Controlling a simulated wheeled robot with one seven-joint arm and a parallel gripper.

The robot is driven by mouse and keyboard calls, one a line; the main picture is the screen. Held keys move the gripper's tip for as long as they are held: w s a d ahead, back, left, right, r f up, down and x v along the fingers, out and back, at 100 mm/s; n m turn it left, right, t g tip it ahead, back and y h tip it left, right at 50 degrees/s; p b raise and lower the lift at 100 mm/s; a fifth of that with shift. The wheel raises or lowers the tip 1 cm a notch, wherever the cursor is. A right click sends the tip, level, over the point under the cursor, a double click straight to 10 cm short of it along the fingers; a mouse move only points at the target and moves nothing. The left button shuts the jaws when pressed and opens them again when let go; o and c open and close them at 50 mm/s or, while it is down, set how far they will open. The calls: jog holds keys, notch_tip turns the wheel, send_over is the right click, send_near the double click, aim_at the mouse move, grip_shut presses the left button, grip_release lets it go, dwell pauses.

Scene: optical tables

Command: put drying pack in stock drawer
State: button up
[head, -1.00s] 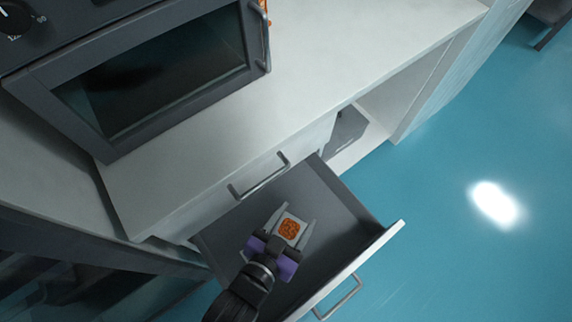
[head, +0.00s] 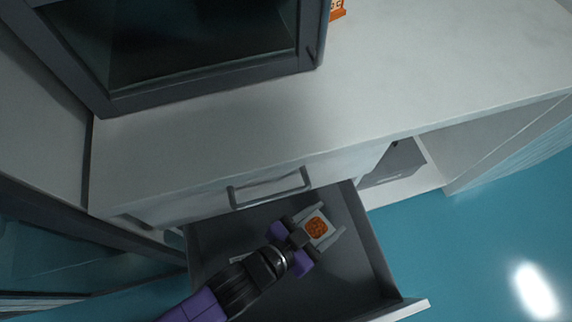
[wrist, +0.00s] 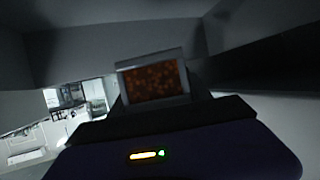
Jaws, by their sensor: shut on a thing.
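The drying pack (head: 316,228) is a small pale packet with an orange patch. My gripper (head: 322,224) is shut on it, with one finger on each side. In the wrist view the pack (wrist: 152,78) sits upright between the fingers, its orange-brown face toward the camera. The stock drawer (head: 362,262) is pulled open, dark grey inside. In the head view the pack and gripper are within the drawer's outline. I cannot tell whether the pack touches the drawer floor.
A white counter (head: 420,75) lies above the drawer, with a dark oven-like appliance (head: 200,85) on it. A closed drawer with a handle (head: 270,188) is just above the open one. An open shelf bay holds a grey box (head: 392,163). An orange item (head: 337,10) stands by the appliance.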

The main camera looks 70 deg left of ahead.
jog(key=shift+w+f, duration=0.15)
jog(key=shift+f, duration=0.4)
notch_tip(320, 180, down, 10)
jog(key=b, duration=0.3)
jog(key=shift+b, duration=0.35)
jog(key=shift+f, duration=0.1)
jog(key=o, duration=1.7)
jog(key=shift+c, duration=0.2)
jog(key=shift+s+r, duration=0.2)
jog(key=shift+r, duration=0.05)
jog(key=p+v, duration=0.2)
jog(key=v, duration=0.9)
jog(key=shift+s+d, duration=0.1)
jog(key=shift+s, duration=0.2)
jog(key=shift+r, duration=0.1)
